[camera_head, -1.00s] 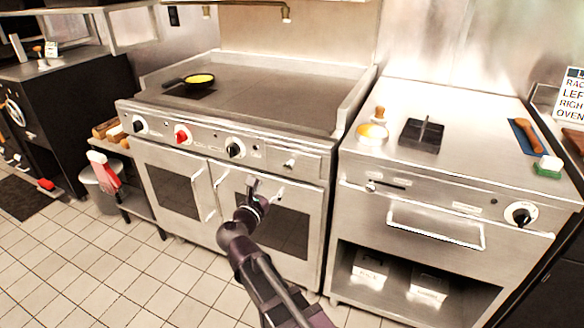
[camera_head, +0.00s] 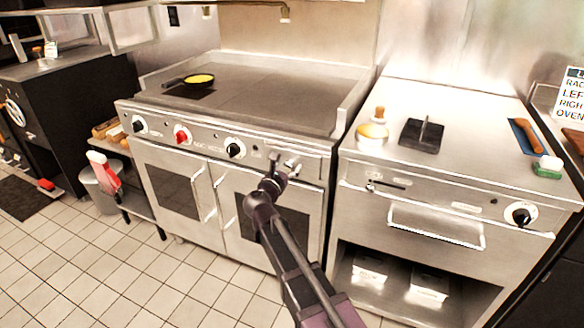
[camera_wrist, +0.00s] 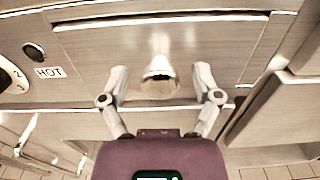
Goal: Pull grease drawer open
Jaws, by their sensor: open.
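The grease drawer (camera_head: 312,165) is a small steel panel at the right end of the range's control strip, and it looks shut. In the wrist view the drawer front (camera_wrist: 215,48) fills the upper middle. Its round metal knob (camera_wrist: 160,72) stands out from it. My gripper (camera_wrist: 160,76) is open, with one fingertip on each side of the knob and visible gaps between. In the head view my gripper (camera_head: 284,162) is in front of the drawer and hides most of the knob.
Control knobs, one red (camera_head: 182,135), line the strip left of the drawer. Oven door handles (camera_head: 219,195) stick out below. The neighbouring steel unit (camera_head: 440,185) stands close on the right. The tiled floor in front is clear.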

